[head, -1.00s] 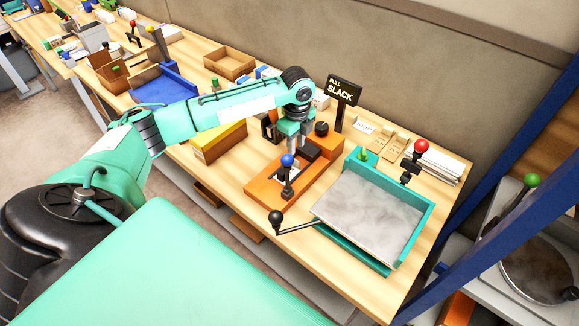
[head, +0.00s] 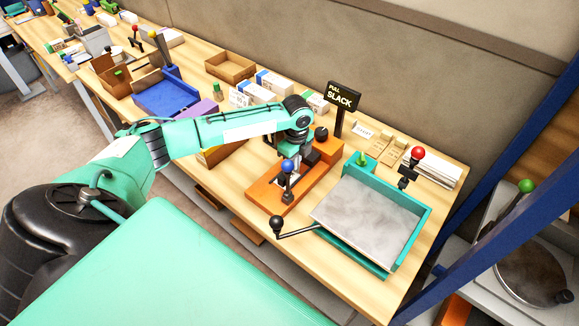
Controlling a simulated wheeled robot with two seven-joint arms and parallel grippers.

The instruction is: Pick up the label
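An orange label device (head: 262,192) stands on the wooden bench, with a blue-knobbed lever (head: 288,166) at its front. A small pale patch that may be the label (head: 281,182) shows on its bed behind the lever; it is partly hidden, so I cannot tell for sure. My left gripper (head: 282,165) points down over the device's bed, close behind the lever. Its fingertips are small, dark and partly covered, so I cannot tell whether they are open or hold anything. My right gripper is out of view.
A teal tray with a grey plate (head: 367,222) stands right of the device, its black-knobbed crank (head: 277,223) reaching left. A black "PULL SLACK" sign (head: 342,96) stands behind. A blue tray (head: 165,95) and white boxes (head: 273,83) lie farther left and back.

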